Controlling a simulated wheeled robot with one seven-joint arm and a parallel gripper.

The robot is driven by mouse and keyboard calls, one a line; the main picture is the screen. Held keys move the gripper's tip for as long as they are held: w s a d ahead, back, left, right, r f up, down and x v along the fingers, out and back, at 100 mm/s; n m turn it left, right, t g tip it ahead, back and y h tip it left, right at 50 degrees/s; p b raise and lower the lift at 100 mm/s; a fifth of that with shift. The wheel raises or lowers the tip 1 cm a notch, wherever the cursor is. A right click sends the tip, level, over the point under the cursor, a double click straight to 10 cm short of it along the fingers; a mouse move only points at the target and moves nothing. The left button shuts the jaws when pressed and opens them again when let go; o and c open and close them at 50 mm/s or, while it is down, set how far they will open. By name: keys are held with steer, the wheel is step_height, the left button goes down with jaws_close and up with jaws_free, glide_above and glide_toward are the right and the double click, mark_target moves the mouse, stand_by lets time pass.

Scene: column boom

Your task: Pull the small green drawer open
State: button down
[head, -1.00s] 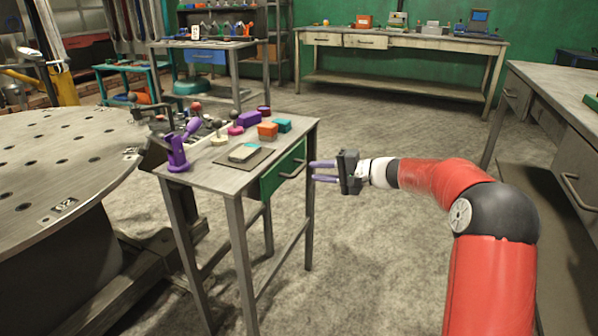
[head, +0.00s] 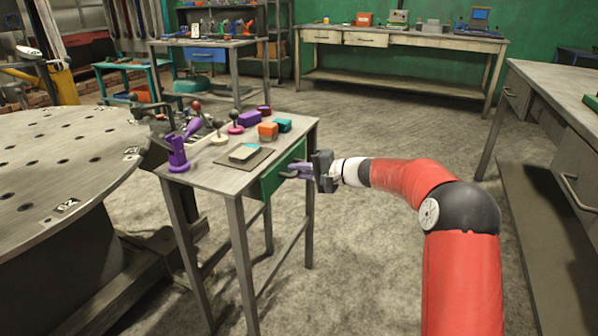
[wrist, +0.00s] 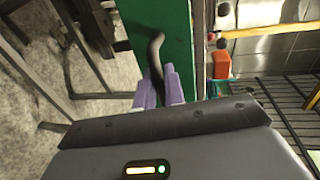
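The small green drawer (head: 283,172) is set under the top of the small grey table, its front facing right toward my arm. Its green front also shows in the wrist view (wrist: 178,45). The drawer looks closed, with its front at the table's edge. The dark bar handle (wrist: 156,52) runs down between the two purple fingers of my gripper (wrist: 160,88). The fingers look closed in on the handle, with little gap left. In the head view my gripper (head: 299,171) is at the drawer front and hides part of the handle.
A round perforated table (head: 60,160) stands left. A workbench (head: 560,95) stands right. The floor between is clear.

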steer(key=f+b+v, duration=0.1)
steer(key=b+v, duration=0.1)
steer(key=v, duration=0.4)
steer(key=f+b+v, duration=0.1)
steer(key=b+v, duration=0.2)
steer(key=v, duration=0.3)
steer(key=shift+d+f, duration=0.3)
steer(key=shift+d, duration=0.2)
steer(key=shift+s, duration=0.1)
steer(key=c, duration=1.6)
jaws_free()
steer(key=shift+c, duration=0.2)
steer(key=v, duration=0.7)
steer(key=shift+d, duration=0.35)
